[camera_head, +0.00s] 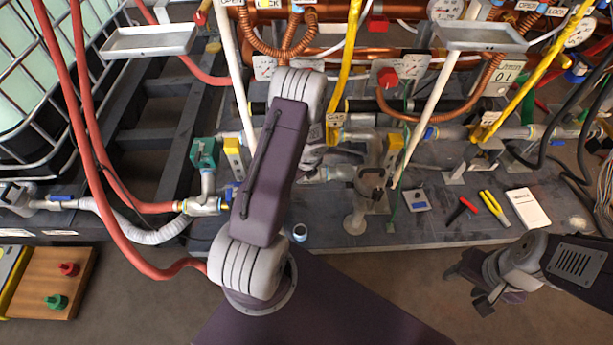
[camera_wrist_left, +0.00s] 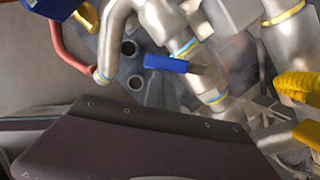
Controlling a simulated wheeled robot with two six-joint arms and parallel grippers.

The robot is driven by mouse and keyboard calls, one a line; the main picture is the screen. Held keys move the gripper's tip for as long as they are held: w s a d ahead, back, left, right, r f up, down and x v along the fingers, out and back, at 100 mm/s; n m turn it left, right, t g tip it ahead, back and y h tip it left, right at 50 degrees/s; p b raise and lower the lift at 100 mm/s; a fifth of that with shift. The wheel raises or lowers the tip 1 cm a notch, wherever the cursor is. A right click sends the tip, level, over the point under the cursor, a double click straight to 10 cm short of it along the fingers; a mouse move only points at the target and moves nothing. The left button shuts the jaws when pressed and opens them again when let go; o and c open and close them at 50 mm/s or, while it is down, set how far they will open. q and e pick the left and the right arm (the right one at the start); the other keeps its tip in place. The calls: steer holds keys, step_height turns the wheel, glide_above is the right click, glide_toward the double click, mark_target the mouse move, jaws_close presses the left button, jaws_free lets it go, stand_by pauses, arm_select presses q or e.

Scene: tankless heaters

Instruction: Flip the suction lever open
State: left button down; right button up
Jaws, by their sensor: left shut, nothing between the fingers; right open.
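Pipework with valve levers runs along the bench. A blue lever (camera_head: 231,192) sits on the grey pipe just left of my left arm. A blue lever on a metal pipe fitting also shows in the left wrist view (camera_wrist_left: 165,64), sticking out sideways. I cannot tell from any label which lever is the suction lever. My left gripper (camera_head: 314,156) is low over the pipes, partly hidden by my own arm; it is shut and empty. My right gripper (camera_head: 482,292) is open and empty, in front of the bench at the right.
Red hoses (camera_head: 110,215) hang at the left. Pliers (camera_head: 494,207) and a white notepad (camera_head: 527,207) lie on the bench's right.

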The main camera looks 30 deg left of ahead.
arm_select(q)
steer(key=a+m, duration=0.2)
steer(key=m, duration=0.1)
steer(key=shift+a+t+p, duration=0.1)
steer(key=shift+t+p, duration=0.2)
steer(key=shift+p, duration=0.05)
steer(key=shift+w+a+r+m+h+p, duration=0.15)
steer(key=shift+a+m+h+p, duration=0.15)
steer(key=shift+a+m+p, duration=0.65)
steer(key=shift+w+a+m+t, duration=0.45)
steer(key=shift+a+m, duration=0.3)
steer(key=shift+m, duration=0.3)
steer(key=shift+w+a, duration=0.15)
